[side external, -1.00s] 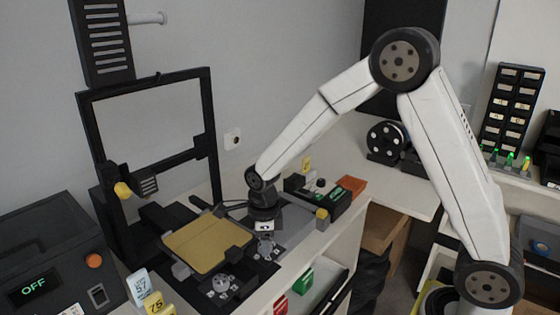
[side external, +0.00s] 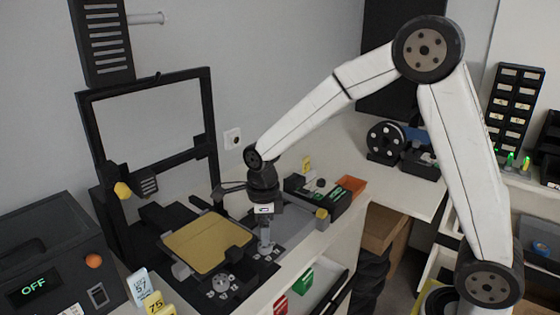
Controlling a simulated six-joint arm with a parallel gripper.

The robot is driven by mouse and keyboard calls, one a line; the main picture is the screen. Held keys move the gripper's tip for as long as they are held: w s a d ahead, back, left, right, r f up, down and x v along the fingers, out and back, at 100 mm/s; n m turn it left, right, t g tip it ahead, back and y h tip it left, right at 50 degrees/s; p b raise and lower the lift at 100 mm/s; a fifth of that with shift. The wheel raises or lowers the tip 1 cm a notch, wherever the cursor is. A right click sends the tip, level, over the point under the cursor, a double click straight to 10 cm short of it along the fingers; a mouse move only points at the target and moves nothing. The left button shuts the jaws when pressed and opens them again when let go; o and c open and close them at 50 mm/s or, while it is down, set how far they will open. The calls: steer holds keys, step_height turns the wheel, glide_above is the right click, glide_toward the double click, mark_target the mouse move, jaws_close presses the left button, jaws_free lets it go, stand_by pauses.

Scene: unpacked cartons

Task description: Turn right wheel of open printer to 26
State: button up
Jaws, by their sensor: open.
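The open-frame printer (side external: 211,134) stands at the left, a black frame with a gold bed (side external: 207,243) in front of it. Two small grey wheels with marked dials sit at the bed's near side. The left wheel (side external: 223,283) is uncovered. The right wheel (side external: 267,252) lies directly below my gripper (side external: 265,243), which points straight down. My gripper is open and its fingers partly hide the wheel. I cannot tell whether the fingertips touch it. The dial marks are too small to read.
A dark box with an "OFF" display (side external: 34,288) stands at the left. Number tags reading 57 (side external: 144,288) and 75 (side external: 157,308) are beside it. A black tray with green parts (side external: 335,200) and an orange bin (side external: 352,186) lie behind my gripper.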

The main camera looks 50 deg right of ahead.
mark_target(276, 254)
steer(key=shift+r, duration=1.65)
steer(key=shift+s, duration=0.1)
steer(key=n, duration=0.2)
steer(key=s+n, duration=0.1)
steer(key=n, duration=0.1)
steer(key=s+f+n, duration=0.1)
steer(key=n, duration=0.1)
steer(key=shift+s+d+t, duration=0.25)
steer(key=shift+d+t, duration=0.05)
steer(key=shift+d, duration=0.1)
steer(key=s+d+f+n+t, duration=0.1)
steer(key=s+n, duration=0.4)
steer(key=n, duration=0.5)
steer(key=s+d+f+n+t, duration=0.1)
steer(key=s+n, duration=0.4)
steer(key=n, duration=0.6)
steer(key=shift+s+f, duration=0.2)
steer(key=shift+f, duration=0.65)
